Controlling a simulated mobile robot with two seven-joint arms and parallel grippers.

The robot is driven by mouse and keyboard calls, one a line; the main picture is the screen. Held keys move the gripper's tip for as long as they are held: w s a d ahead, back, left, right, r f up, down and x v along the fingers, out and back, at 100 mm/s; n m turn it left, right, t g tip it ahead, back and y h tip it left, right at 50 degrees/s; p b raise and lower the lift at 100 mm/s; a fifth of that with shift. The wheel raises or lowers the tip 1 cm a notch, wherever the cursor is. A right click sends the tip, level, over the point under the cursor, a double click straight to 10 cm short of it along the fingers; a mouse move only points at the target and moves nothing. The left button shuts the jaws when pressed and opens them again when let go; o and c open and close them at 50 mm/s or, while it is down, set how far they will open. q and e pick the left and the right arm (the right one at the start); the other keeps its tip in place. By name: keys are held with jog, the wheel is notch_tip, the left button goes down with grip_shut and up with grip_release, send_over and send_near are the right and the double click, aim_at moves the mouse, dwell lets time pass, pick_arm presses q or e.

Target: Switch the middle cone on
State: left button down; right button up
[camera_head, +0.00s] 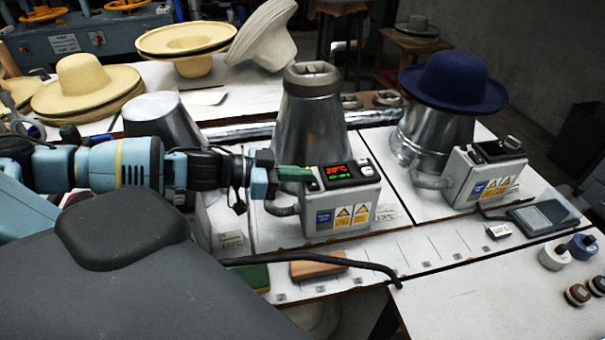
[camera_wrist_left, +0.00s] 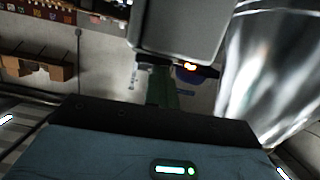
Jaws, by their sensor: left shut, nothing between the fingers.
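The middle cone (camera_head: 312,125) is a silver metal cone with a grey block on top. Its grey control box (camera_head: 342,203) stands at its front, with a lit display (camera_head: 339,172) in red and green and a light button (camera_head: 366,167) at right. My left gripper (camera_head: 295,174) is shut and empty, its green fingers at the box's upper left edge. I cannot tell whether they touch it. A shiny cone (camera_wrist_left: 272,70) is at right. My right gripper is not in view.
The right cone (camera_head: 432,125) wears a blue hat (camera_head: 453,82); its control box (camera_head: 485,175) has a dark display. The left cone (camera_head: 165,115) is partly behind my arm. A black cable (camera_head: 330,261) crosses the front. Straw hats (camera_head: 85,85) stand behind.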

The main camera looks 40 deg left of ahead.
pick_arm(q)
jog(key=shift+f, duration=0.1)
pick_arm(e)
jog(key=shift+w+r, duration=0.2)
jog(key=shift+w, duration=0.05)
